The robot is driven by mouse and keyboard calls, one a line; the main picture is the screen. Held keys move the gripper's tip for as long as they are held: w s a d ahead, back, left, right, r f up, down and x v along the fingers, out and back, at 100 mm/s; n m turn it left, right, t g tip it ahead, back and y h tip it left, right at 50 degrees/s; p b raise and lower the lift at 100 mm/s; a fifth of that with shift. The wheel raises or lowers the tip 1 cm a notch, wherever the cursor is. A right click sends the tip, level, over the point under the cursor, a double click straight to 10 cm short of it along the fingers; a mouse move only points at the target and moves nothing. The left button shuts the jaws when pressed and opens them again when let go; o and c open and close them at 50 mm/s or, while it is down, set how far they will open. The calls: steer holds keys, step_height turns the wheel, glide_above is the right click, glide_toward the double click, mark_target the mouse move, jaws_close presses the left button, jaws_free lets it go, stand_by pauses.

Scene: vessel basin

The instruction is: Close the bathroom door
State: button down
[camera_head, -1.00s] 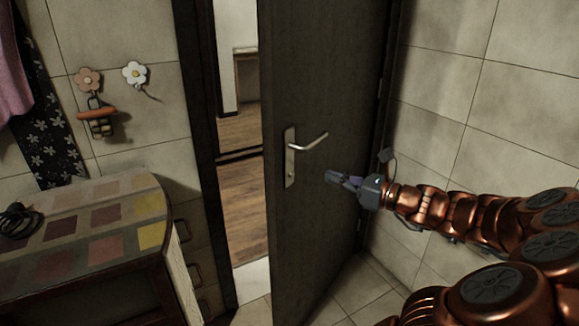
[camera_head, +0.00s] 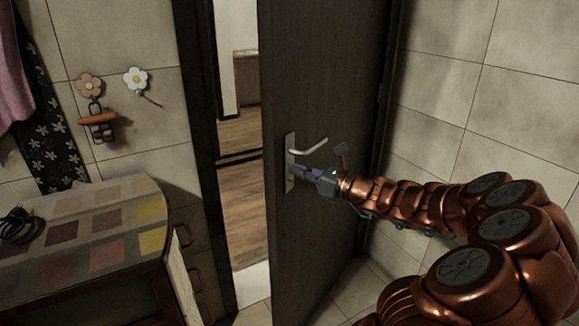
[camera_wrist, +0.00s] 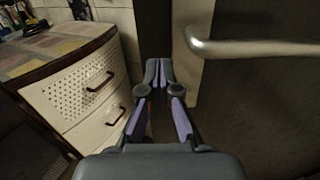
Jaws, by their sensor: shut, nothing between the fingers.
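The dark bathroom door (camera_head: 325,90) stands partly open in the head view, with a gap between its left edge and the dark frame (camera_head: 196,80). Its silver lever handle (camera_head: 308,147) sits near that left edge. My gripper (camera_head: 292,173) is shut and empty, just below the lever and in front of the handle plate. Whether it touches the door I cannot tell. In the wrist view, my gripper (camera_wrist: 158,65) points toward the door's edge region, and the handle (camera_wrist: 250,47) shows at upper right.
A cabinet with a coloured patchwork top (camera_head: 100,225) and drawers stands left of the doorway. It also shows in the wrist view (camera_wrist: 75,95). Flower hooks (camera_head: 136,76) hang on the tiled wall. A wooden floor (camera_head: 240,200) shows through the gap. A tiled wall (camera_head: 480,110) is at right.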

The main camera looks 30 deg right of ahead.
mark_target(281, 163)
steer(key=shift+x, duration=1.65)
